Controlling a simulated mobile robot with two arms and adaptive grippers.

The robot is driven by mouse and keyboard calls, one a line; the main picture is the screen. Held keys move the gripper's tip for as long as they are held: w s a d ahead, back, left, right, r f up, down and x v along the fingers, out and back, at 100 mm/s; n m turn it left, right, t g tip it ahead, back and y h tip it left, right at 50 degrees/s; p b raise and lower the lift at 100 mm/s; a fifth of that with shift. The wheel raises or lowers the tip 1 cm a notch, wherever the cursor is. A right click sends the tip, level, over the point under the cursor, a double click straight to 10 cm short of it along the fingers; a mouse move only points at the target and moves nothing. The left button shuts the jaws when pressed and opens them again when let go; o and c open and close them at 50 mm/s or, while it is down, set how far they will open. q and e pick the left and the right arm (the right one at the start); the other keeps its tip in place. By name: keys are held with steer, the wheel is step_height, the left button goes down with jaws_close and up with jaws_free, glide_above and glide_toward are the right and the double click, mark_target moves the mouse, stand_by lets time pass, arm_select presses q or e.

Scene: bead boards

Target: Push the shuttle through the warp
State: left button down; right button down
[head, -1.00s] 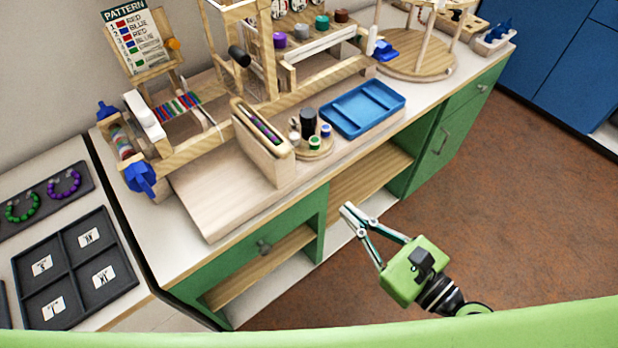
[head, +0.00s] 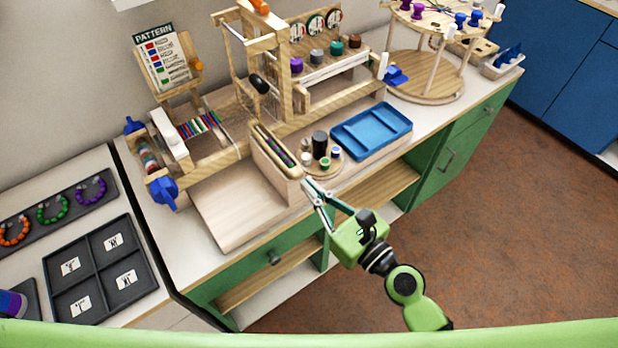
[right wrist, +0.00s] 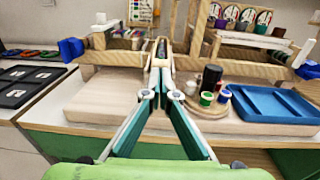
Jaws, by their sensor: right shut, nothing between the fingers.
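A wooden loom frame stands on the counter, with striped coloured work (head: 198,125) on its left part and thin pale warp threads running right from it. A narrow upright wooden holder (head: 288,186) stands in front of the loom. A slim shuttle-like piece with purple, green and red bits (head: 274,147) lies in its top slot. My right gripper (head: 309,186) is shut and empty, its tips close to the holder's near right end; contact cannot be told. In the right wrist view the closed fingertips (right wrist: 161,62) line up with the holder's end. My left gripper is not in view.
A blue tray (head: 371,129) and a round stand of small spools (head: 322,168) lie right of the holder. A bare wooden board (head: 238,207) lies left of it. A pattern card (head: 163,55) stands behind. A black divided tray (head: 100,268) is on the left table.

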steer(key=shift+w+a, duration=0.35)
steer(key=shift+w, duration=0.1)
